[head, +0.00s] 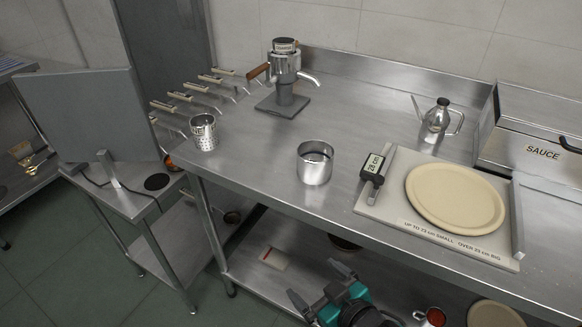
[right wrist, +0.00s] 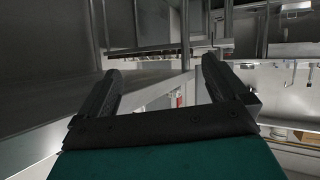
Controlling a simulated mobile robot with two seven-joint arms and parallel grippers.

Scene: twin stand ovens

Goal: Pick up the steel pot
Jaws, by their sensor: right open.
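The steel pot (head: 314,170) is a shiny, open-topped cylinder. It stands upright on the steel counter, near its front edge, in the middle of the head view. My right gripper (head: 318,286) is in front of the counter and below the pot in the picture, apart from it. Its two dark fingers are spread with nothing between them. The right wrist view also shows this open gripper (right wrist: 160,68), and I cannot make out the pot there. My left gripper is in neither view.
A perforated steel cup (head: 203,131) stands left of the pot. A press with a spout (head: 284,75) is behind it. A board (head: 388,207) with a dough disc (head: 455,198) lies to the right. A small oil can (head: 437,120) and a sauce box (head: 535,140) are farther back.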

